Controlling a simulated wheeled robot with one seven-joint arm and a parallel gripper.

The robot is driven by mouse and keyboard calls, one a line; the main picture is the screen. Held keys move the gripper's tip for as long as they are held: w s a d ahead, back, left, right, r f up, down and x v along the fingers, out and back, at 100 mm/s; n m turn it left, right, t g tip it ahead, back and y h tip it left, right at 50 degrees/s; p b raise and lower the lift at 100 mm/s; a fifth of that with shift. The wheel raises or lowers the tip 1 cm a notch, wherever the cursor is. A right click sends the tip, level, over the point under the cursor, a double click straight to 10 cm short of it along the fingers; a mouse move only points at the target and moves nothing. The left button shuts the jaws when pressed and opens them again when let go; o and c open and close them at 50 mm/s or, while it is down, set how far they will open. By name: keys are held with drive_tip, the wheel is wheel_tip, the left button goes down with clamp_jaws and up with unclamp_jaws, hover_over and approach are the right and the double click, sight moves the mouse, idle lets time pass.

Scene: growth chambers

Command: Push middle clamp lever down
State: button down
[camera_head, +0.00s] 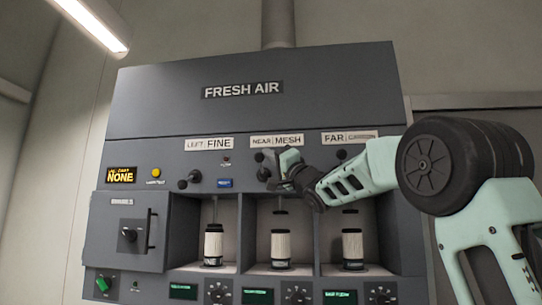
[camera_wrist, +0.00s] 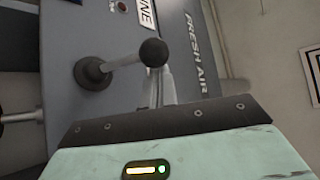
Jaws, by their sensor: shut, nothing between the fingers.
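The middle clamp lever (camera_head: 259,157) is on the panel under the NEAR MESH label, with a black ball knob. In the wrist view the lever (camera_wrist: 125,62) shows a round dark base, a grey stem and the knob, which juts out from the panel toward its upper side. My gripper (camera_head: 287,160) is just right of the lever in the head view, near knob height. Its fingers (camera_wrist: 160,88) are shut and empty, partly hidden behind the knob in the wrist view. I cannot tell whether they touch the lever.
A left lever (camera_head: 188,180) is under the FINE label, and a right knob (camera_head: 341,154) under the FAR label, partly near my arm. Below are three bays with white cylinders (camera_head: 281,246). A cabinet door (camera_head: 128,232) is at the left.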

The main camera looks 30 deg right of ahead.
drive_tip(key=shift+f, duration=0.1)
drive_tip(key=shift+s+f+n+y+b, duration=0.1)
drive_tip(key=shift+f+n+y+b, duration=0.1)
drive_tip(key=shift+n+y+b, duration=0.55)
drive_tip(key=shift+a+f+n+b, duration=0.1)
drive_tip(key=shift+f+n+b, duration=0.05)
drive_tip(key=shift+n+b, duration=0.25)
wheel_tip(320, 180, down, 6)
drive_tip(key=n+g+y+b, duration=1)
drive_tip(key=n+y, duration=0.4)
drive_tip(key=n, duration=0.4)
drive_tip(key=shift+s+f+y, duration=0.2)
drive_tip(key=shift+f+y, duration=0.05)
drive_tip(key=shift+y, duration=0.1)
drive_tip(key=shift+a+f+n, duration=0.1)
drive_tip(key=shift+n, duration=0.15)
